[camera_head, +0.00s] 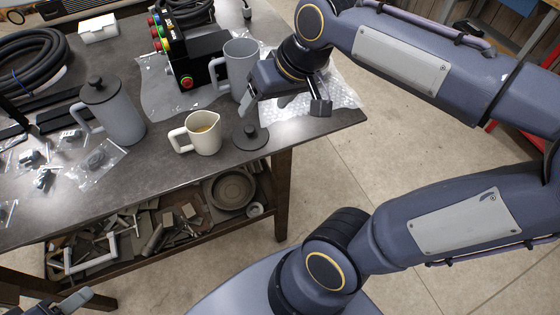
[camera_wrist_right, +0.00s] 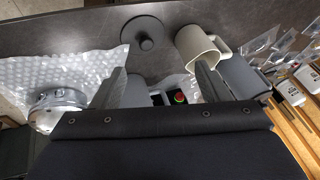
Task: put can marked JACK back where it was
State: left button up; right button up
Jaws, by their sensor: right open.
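No lettering reading JACK can be made out in either view, so I cannot tell which vessel that can is. A grey lidded pot (camera_head: 122,122), an open grey pitcher (camera_head: 241,66) and a cream jug (camera_head: 206,139) with brownish liquid stand upright on the workbench. A round dark lid with a knob (camera_head: 250,136) lies beside the jug; it also shows in the wrist view (camera_wrist_right: 144,40). My right gripper (camera_head: 284,107) is open with nothing between its fingers, over the bench's right end. My left gripper (camera_head: 77,301) shows only partly at the bottom left.
Bubble wrap (camera_head: 340,92) covers the bench's right corner; a shiny round metal object (camera_wrist_right: 57,104) lies on it. A black control box with a red button (camera_head: 187,82) stands behind. Bagged parts (camera_head: 98,160) lie at left. A shelf below holds scrap (camera_head: 150,230).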

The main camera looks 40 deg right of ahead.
jog(key=s+a+f+t+y, duration=0.1)
jog(key=s+a+f, duration=0.3)
jog(key=s+f, duration=0.3)
jog(key=s, duration=0.3)
jog(key=shift+a+f, duration=0.3)
